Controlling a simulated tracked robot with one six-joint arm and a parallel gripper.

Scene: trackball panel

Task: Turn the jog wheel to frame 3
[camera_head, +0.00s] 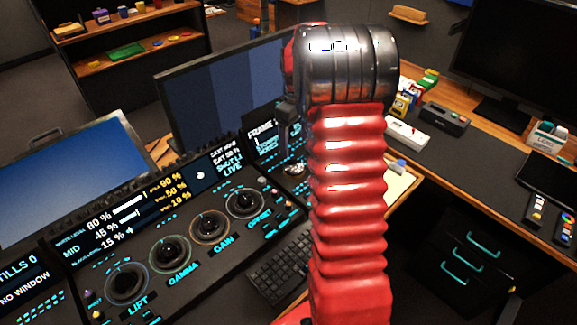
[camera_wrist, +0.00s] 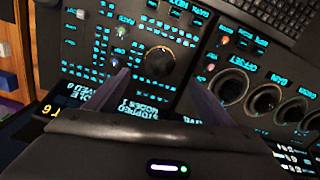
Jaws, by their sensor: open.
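The jog wheel looks to be the dark round knob (camera_wrist: 160,60) in the wrist view, set in a panel with rows of lit cyan labels. My gripper (camera_wrist: 158,76) is open, its two dark fingers pointing toward the knob with one on either side in the picture. I cannot tell whether they touch it. In the head view my gripper is mostly hidden behind my red arm. A small screen (camera_head: 264,134) there reads FRAME, with a figure that looks like 1 below, partly cut off. The wrist view shows an upside-down STOPPED readout.
Several ringed dials, including LIFT (camera_head: 127,284) and OFFSET (camera_head: 245,202), line the console to the left. Monitors (camera_head: 228,88) stand behind it. A keyboard (camera_head: 280,266) lies in front. Small coloured buttons and knobs (camera_wrist: 120,31) sit close to the wheel.

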